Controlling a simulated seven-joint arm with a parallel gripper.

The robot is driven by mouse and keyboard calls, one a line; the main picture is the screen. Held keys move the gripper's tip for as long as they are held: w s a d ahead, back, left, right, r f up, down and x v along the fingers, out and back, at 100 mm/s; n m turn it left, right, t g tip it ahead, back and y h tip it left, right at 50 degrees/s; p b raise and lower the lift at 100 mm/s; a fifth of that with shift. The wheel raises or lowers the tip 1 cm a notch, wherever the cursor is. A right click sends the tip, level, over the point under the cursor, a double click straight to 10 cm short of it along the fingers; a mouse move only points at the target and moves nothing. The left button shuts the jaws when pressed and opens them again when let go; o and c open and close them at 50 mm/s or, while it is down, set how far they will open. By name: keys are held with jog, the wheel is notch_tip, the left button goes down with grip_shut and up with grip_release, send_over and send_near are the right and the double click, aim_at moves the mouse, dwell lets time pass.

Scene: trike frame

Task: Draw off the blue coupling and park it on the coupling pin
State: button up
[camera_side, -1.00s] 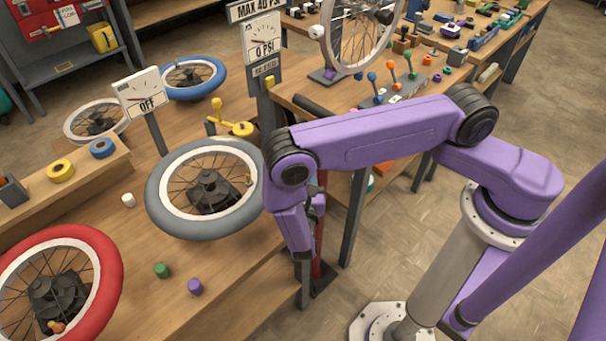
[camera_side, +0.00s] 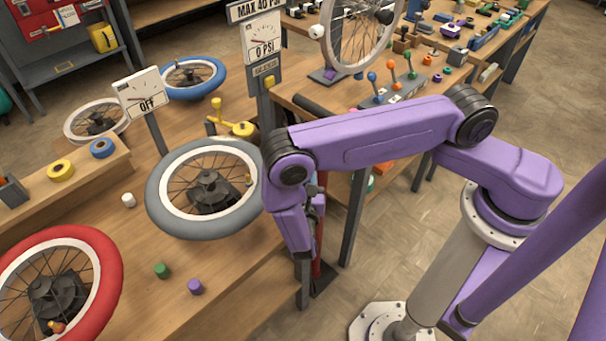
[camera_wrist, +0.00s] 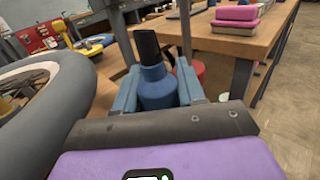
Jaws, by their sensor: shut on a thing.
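The blue coupling (camera_wrist: 157,90) is in the middle of the wrist view, with a black stem or hose end (camera_wrist: 147,45) rising from its top. My gripper (camera_wrist: 157,82) is shut on it, one blue-grey finger on each side. In the side view my purple wrist (camera_side: 293,225) hangs off the bench's right edge, right of the grey-tyred wheel. The fingers and the coupling cannot be made out there. I cannot pick out the coupling pin in either view.
The grey-tyred wheel (camera_side: 160,205) lies close left of my wrist. A red post (camera_side: 319,240) stands right beside the wrist. A yellow valve (camera_side: 240,129) and gauge post (camera_side: 264,100) stand behind. Green (camera_side: 161,270) and purple (camera_side: 195,287) caps lie on the front bench.

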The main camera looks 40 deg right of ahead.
jog(key=shift+f, duration=1.8)
jog(key=o, duration=1.2)
jog(key=shift+o, duration=0.2)
jog(key=v, duration=1.7)
jog(key=shift+a, duration=0.2)
jog(key=shift+s, duration=0.15)
jog(key=d+r+m+g+y, duration=0.25)
jog(key=r+m+g, duration=0.2)
jog(key=r, duration=0.35)
jog(key=d+r+m+g+y, duration=0.1)
jog(key=d+r+m+g, duration=0.35)
jog(key=r, duration=0.35)
jog(key=s+d+r+m+g+y, duration=0.3)
jog(key=s+d+r+m+y, duration=0.2)
jog(key=s+d+r+y, duration=0.4)
notch_tip(320, 180, up, 2)
jog(key=s+d, duration=0.2)
jog(key=shift+s+g+y, duration=0.3)
jog(key=shift+s+y, duration=0.05)
jog(key=shift+s, duration=0.05)
